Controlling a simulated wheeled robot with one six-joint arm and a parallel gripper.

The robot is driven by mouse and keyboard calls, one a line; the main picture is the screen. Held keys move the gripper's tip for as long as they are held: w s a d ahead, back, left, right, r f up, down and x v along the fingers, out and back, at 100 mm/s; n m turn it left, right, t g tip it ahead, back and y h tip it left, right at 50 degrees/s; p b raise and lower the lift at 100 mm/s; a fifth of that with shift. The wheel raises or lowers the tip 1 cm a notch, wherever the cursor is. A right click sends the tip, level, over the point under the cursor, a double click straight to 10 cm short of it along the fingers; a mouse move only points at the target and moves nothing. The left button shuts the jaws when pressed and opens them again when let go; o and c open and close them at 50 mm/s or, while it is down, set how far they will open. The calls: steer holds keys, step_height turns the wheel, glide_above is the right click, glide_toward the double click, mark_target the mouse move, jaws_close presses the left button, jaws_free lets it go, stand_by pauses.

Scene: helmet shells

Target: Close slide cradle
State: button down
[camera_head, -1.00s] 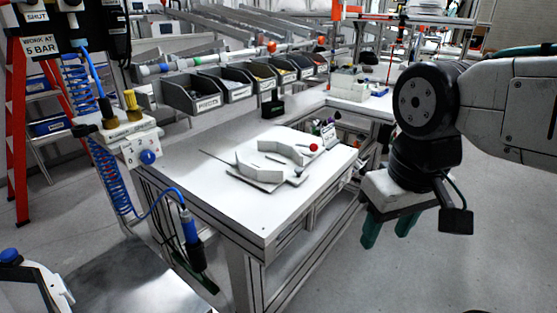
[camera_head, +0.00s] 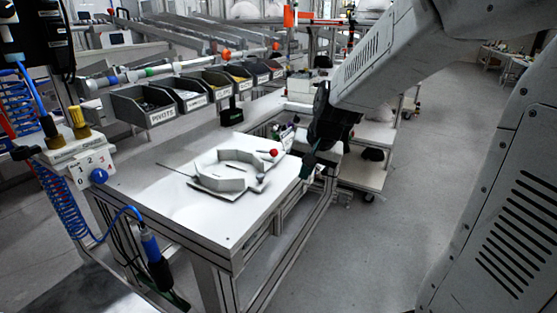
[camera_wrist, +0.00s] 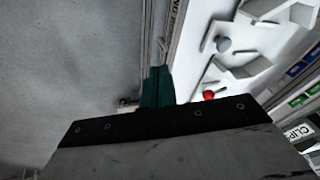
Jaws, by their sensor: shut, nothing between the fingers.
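The slide cradle (camera_head: 230,174) is a white fixture on the bench, with angular curved blocks facing each other across a gap on a flat plate. A red ball knob (camera_head: 273,153) stands at its far right and a dark grey ball knob (camera_head: 260,178) at its near right. In the wrist view the grey knob (camera_wrist: 223,44) and red knob (camera_wrist: 208,95) show at upper right. My gripper (camera_head: 307,172) is at the bench's right edge, right of the cradle and apart from it. Its green fingers (camera_wrist: 156,86) are together and empty.
Black labelled bins (camera_head: 190,92) line the back of the bench (camera_head: 150,198). A valve panel (camera_head: 95,165) with a blue hose stands at the left. Small coloured items (camera_head: 283,133) lie behind the red knob.

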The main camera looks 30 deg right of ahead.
steer(key=w+d+r+m+t+h, duration=0.1)
steer(key=w+d+r+m+t, duration=0.15)
steer(key=w, duration=0.45)
steer(key=shift+t, duration=0.25)
steer(key=x, duration=0.9)
steer(key=shift+d+f, duration=0.1)
steer(key=shift+d, duration=0.25)
steer(key=shift+w+a+f, duration=0.2)
steer(key=shift+w+a, duration=0.15)
steer(key=shift+w, duration=0.4)
steer(key=shift+w+a, duration=0.75)
steer(key=shift+w, duration=0.35)
